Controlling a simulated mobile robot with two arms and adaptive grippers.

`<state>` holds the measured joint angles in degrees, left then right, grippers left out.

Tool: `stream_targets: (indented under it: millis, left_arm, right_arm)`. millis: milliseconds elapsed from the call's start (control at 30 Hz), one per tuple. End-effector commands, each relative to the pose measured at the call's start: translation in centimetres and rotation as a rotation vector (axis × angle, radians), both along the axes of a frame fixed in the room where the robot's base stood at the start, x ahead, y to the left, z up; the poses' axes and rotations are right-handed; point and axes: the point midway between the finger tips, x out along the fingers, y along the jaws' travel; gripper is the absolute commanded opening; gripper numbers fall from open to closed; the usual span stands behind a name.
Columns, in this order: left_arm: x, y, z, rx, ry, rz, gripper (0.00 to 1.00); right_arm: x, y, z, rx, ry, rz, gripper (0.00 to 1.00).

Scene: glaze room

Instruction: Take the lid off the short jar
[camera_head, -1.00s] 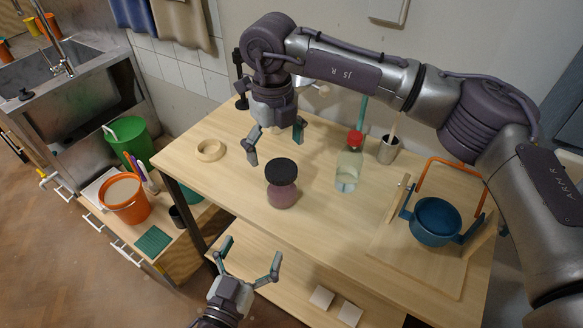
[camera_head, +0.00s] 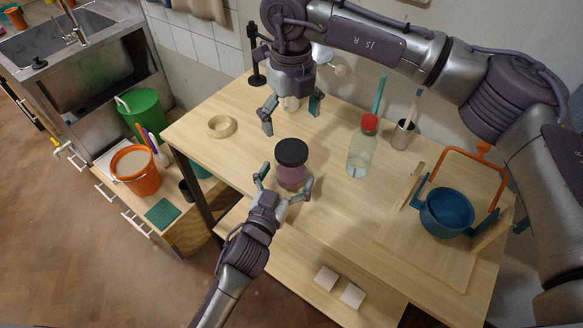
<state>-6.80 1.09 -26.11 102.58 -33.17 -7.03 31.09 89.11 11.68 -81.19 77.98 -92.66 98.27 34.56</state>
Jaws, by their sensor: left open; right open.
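The short jar (camera_head: 291,176) stands upright on the wooden table, with pinkish-purple contents and a black lid (camera_head: 291,152) on top. My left gripper (camera_head: 285,184) is open at the near side of the jar, one finger on each side of its lower body. I cannot tell whether the fingers touch it. My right gripper (camera_head: 292,116) is open and empty, above the table behind the jar and apart from the lid.
A clear bottle with a red cap (camera_head: 361,150) stands right of the jar. Behind it is a metal cup (camera_head: 403,134) with tools. A blue pot (camera_head: 446,212) sits at the right on a wooden board. A wooden ring (camera_head: 221,126) lies at the left. The table's front edge is close to the jar.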

Motion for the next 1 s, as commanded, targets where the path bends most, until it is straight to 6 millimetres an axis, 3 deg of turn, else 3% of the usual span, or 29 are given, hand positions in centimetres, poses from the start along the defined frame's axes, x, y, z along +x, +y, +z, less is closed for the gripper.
stream_targets:
  millis: [167, 467, 1000]
  left_arm:
    - [1.20, -0.49, 0.05, 0.001, -0.002, 0.000, 1.00]
    - [1.36, -0.56, 0.02, 0.001, 0.000, 0.000, 1.00]
    - [1.35, -0.54, 0.01, 0.001, 0.000, 0.000, 0.12]
  right_arm:
    - [-0.01, 0.01, 0.01, 0.000, 0.000, 0.000, 0.96]
    - [-0.01, 0.02, 0.01, 0.000, 0.000, 0.000, 0.96]
    - [-0.01, 0.01, 0.01, 0.000, 0.000, 0.000, 0.96]
